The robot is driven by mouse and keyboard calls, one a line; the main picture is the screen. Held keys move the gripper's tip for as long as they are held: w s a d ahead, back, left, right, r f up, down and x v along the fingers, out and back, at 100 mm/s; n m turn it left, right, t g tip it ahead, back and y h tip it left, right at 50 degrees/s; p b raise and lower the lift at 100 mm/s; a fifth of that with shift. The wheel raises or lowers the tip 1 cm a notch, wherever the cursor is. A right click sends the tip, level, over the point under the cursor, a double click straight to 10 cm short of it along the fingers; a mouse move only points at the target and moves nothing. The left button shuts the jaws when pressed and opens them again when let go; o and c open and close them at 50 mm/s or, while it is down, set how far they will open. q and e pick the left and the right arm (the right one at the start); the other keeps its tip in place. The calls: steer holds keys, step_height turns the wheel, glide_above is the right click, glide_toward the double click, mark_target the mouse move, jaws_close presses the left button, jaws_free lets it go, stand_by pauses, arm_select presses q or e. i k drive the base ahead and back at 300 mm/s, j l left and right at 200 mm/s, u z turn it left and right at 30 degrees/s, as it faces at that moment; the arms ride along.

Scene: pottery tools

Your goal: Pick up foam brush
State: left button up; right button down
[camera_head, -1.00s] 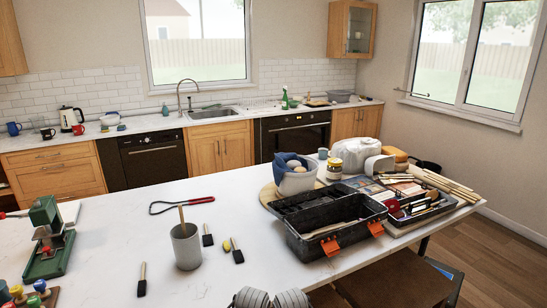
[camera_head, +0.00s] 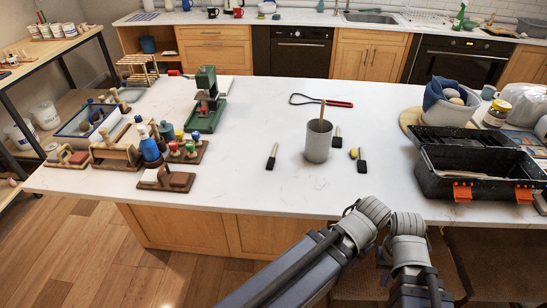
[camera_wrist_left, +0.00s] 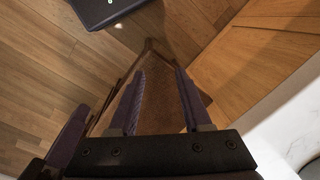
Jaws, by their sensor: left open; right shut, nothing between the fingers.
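Three small brushes with flat black heads, which look like foam brushes, lie on the white table. One (camera_head: 272,158) is left of the grey cup (camera_head: 318,142), one (camera_head: 338,137) is just right of it, and one (camera_head: 362,162) is right and nearer, beside a small yellow-green piece (camera_head: 353,153). A wooden stick stands in the cup. My right arm (camera_head: 408,226) is folded at the near table edge; its gripper is shut and empty, with fingertips hard to make out. My left gripper (camera_wrist_left: 160,95) is open and empty, away from the brushes, above a brown seat and the floor.
A red-handled loop tool (camera_head: 325,101) lies behind the cup. A black toolbox (camera_head: 480,180) with orange latches stands right. A green press (camera_head: 207,95) and wooden tool racks (camera_head: 115,150) stand left.

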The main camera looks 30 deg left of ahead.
mark_target(270, 164)
steer(key=k+j+z, duration=0.25)
steer(key=k+j, duration=0.8)
steer(key=k, duration=0.1)
